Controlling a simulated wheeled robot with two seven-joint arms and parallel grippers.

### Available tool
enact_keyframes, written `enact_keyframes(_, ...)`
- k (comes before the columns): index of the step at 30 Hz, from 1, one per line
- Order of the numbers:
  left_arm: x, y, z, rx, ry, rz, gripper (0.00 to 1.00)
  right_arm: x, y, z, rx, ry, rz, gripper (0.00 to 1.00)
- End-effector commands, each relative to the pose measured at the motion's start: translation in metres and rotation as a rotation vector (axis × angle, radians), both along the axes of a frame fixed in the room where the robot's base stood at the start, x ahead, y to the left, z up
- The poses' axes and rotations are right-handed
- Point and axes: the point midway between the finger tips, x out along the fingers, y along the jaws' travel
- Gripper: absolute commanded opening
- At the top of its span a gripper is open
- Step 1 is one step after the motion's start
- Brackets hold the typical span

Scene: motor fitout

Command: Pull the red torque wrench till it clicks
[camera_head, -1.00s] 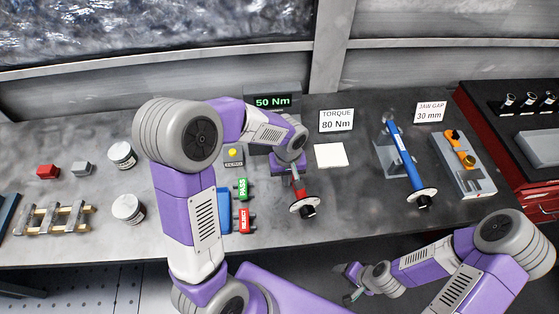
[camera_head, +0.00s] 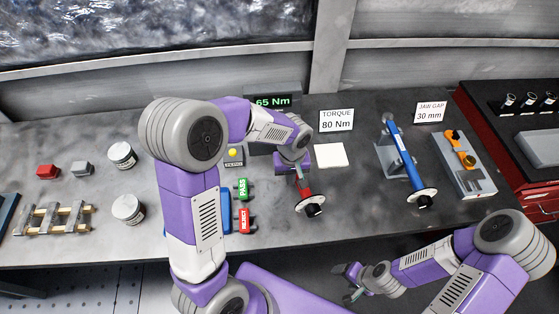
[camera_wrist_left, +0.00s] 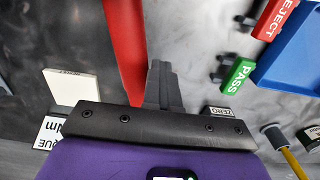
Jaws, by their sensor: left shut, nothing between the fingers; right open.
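The red torque wrench (camera_head: 304,191) lies over the bench with its white disc and black end toward the front edge; my left arm hides its far part. My left gripper (camera_head: 294,167) is at the wrench's shaft. In the left wrist view the shut fingers (camera_wrist_left: 162,84) stand right beside the red bar (camera_wrist_left: 125,45), close against it, with nothing between them; I cannot tell if they touch. The display (camera_head: 273,101) reads 65 Nm, and the torque card (camera_head: 336,120) reads 80 Nm. My right gripper (camera_head: 352,281) is open and empty before the bench front.
The green PASS tag (camera_head: 242,188) and red REJECT tag (camera_head: 245,220) are left of the wrench. A ZERO button (camera_head: 234,154) is behind them.

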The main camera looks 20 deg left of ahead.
Motion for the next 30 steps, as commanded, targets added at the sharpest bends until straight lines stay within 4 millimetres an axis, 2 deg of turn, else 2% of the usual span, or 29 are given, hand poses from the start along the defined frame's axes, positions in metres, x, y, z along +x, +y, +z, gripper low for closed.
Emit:
enact_keyframes(18,0.009,-0.012,0.001,-0.004,-0.006,-0.003,0.00,0.000,0.000,-0.001,0.000,0.000,0.000,0.71)
enact_keyframes(30,0.007,-0.010,0.001,-0.005,-0.005,-0.003,0.00,0.000,0.000,-0.001,0.000,0.000,0.000,0.71)
